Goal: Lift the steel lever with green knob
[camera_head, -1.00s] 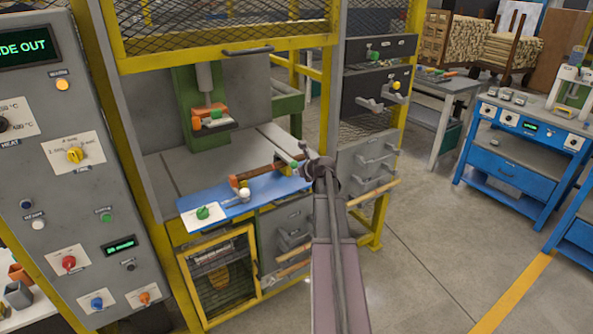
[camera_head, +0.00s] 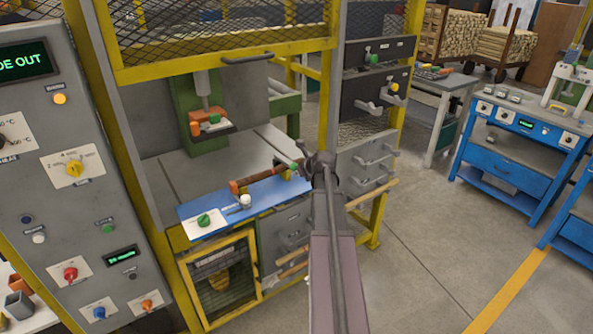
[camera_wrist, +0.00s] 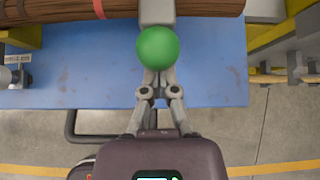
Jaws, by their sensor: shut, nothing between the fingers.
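The steel lever (camera_wrist: 157,12) shows in the wrist view as a short grey bar crossing the edge of a dark wooden turning. Its round green knob (camera_wrist: 158,48) faces me at the bar's near end. My gripper (camera_wrist: 157,76) is just below the knob in the picture, with its fingers converging; the knob overlaps the fingertips, so I cannot tell whether they touch. In the head view my gripper (camera_head: 303,167) is at the right end of the wooden turning (camera_head: 262,178), and the lever is mostly hidden there. The gripper is shut and empty.
The turning lies along a blue plate (camera_head: 226,208) on the press table. A green knob on a white panel (camera_head: 204,220) is at the plate's left end. Grey drawers with handles (camera_head: 368,165) stand right of my gripper. Open floor lies further right.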

